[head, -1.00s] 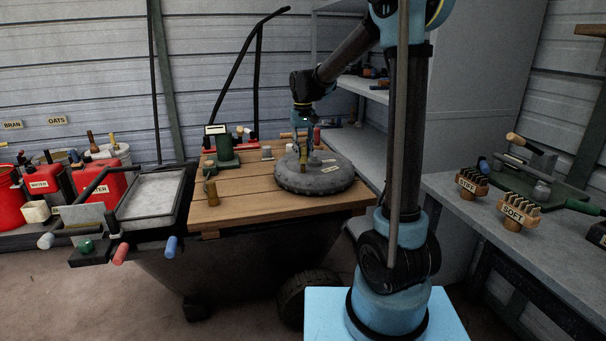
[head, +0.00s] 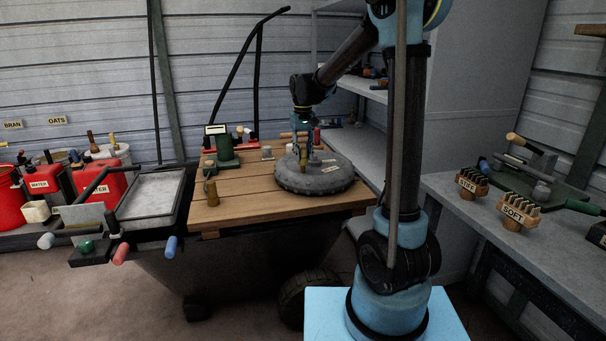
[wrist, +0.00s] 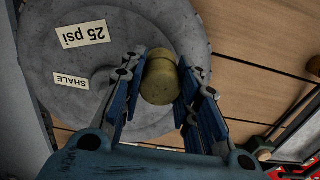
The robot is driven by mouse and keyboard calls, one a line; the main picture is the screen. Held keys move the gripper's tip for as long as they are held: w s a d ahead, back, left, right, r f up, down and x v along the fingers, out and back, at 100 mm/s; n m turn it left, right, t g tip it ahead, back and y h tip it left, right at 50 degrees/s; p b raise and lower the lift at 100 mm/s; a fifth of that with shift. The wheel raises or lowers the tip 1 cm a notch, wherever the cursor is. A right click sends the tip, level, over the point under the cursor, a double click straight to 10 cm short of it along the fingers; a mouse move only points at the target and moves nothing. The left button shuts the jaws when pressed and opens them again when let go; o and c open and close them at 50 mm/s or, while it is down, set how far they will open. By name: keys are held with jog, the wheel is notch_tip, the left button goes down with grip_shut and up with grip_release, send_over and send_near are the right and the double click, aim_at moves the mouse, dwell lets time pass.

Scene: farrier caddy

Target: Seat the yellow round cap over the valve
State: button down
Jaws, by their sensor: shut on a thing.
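My gripper (wrist: 156,88) is shut on the yellow round cap (wrist: 160,74), with one blue finger on each side. In the head view, my gripper (head: 304,145) points down over the left part of the grey wheel (head: 325,182), and the cap (head: 303,163) shows small and dark below the fingers. The wheel lies flat on the wooden deck and carries labels reading "25 psi" and "SHALE" in the wrist view. I cannot make out the valve; the cap and fingers may hide it. I cannot tell whether the cap touches anything below.
A brass-coloured cylinder (head: 210,192) stands on the wooden deck (head: 245,208) at the left. A green device (head: 221,148) and a small grey block (head: 267,152) stand farther back. A grey bench (head: 455,205) with brushes is at the right.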

aim_at(303, 159)
jog(key=shift+f, duration=1.6)
dwell(1.6)
jog(key=c, duration=1.1)
grip_release()
notch_tip(303, 159, up, 12)
jog(key=shift+w+f, duration=0.1)
